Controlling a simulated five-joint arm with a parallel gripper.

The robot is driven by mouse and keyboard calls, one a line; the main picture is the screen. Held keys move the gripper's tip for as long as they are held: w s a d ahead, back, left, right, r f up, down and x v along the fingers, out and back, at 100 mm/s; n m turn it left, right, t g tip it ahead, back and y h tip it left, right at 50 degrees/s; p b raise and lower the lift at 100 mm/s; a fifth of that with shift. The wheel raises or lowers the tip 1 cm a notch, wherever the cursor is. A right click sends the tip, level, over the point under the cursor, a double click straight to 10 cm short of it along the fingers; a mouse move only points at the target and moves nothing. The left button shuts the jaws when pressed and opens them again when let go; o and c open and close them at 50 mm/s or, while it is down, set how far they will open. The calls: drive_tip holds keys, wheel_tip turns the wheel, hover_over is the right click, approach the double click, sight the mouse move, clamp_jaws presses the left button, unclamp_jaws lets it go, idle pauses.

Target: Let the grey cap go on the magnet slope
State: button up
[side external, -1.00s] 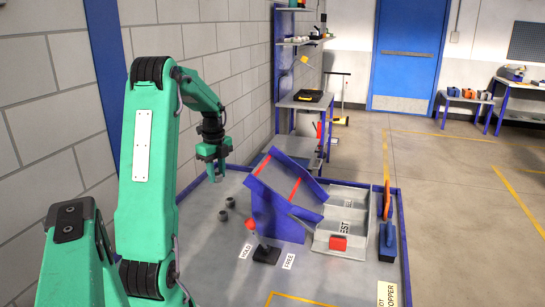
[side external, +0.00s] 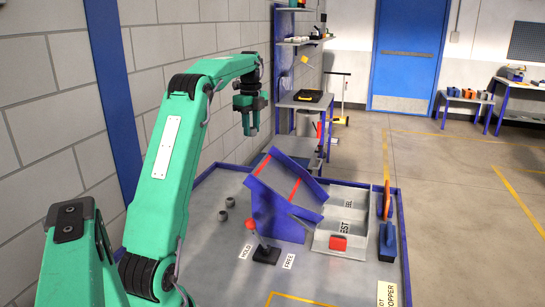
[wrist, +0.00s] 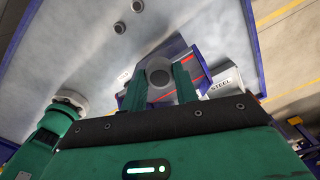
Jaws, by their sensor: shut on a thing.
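The grey cap (wrist: 158,72) is a short round piece with a dark hollow, held between the two fingers of my gripper (wrist: 157,80) in the wrist view. In the side view my gripper (side external: 250,131) points down, raised above the table, and the cap is too small to make out there. The magnet slope (side external: 282,178) is a tilted grey chute with blue sides and red stripes on a blue stand. My gripper appears above and left of its upper end, apart from it. Part of the slope shows behind the fingers in the wrist view (wrist: 193,68).
Two more grey caps (side external: 230,202) (side external: 223,216) stand on the grey table left of the slope. A black lever base (side external: 266,255) with a red knob (side external: 250,224) is in front, between HOLD and FREE labels. A divided tray (side external: 352,197) is at the right.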

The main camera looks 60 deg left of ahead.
sight(255, 128)
drive_tip(key=shift+w+d+r, duration=0.15)
drive_tip(key=shift+w+r, duration=0.4)
drive_tip(key=shift+r, duration=0.05)
drive_tip(key=shift+f, duration=0.2)
drive_tip(key=shift+f, duration=2.35)
drive_tip(key=shift+w+d+f, duration=2.5)
drive_tip(key=shift+w+d, duration=0.2)
drive_tip(key=shift+d, duration=0.05)
drive_tip(key=o, duration=1)
drive_tip(key=shift+o, duration=0.2)
